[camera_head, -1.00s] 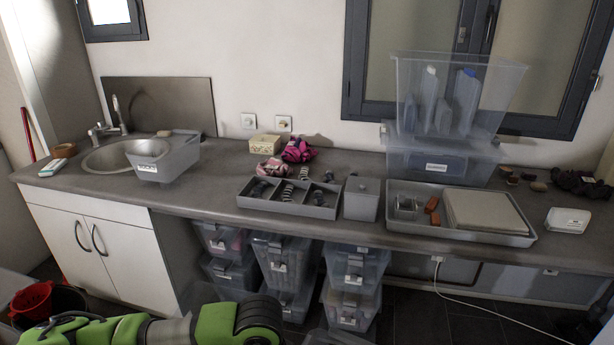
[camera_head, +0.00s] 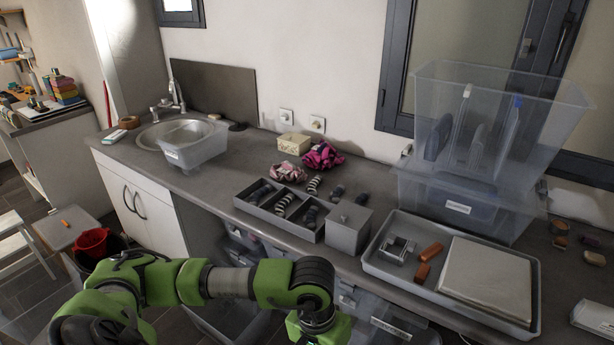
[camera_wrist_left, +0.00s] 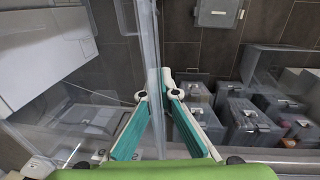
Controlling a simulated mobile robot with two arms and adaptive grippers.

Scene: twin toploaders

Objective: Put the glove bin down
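My left gripper (camera_wrist_left: 157,92) is closed on the thin upright wall of a clear plastic bin (camera_wrist_left: 148,35), with one teal-padded finger on each side. I take this bin as the glove bin; its label and contents cannot be made out. Most of it lies outside the left wrist view. In the head view my left arm reaches in low, in front of the counter, and its fingertips are below the picture edge. A labelled clear bin shows beside the arm at the bottom, but I cannot tell if it is the held one. My right gripper is not in view.
The counter holds a translucent bin (camera_head: 194,149) by the sink, a divided tray (camera_head: 259,222), a grey box (camera_head: 347,229), a grey tray (camera_head: 535,285) and large stacked clear bins (camera_head: 462,210). Lidded bins (camera_wrist_left: 245,122) stand below. A stool (camera_head: 62,228) and red bucket (camera_head: 92,242) stand left.

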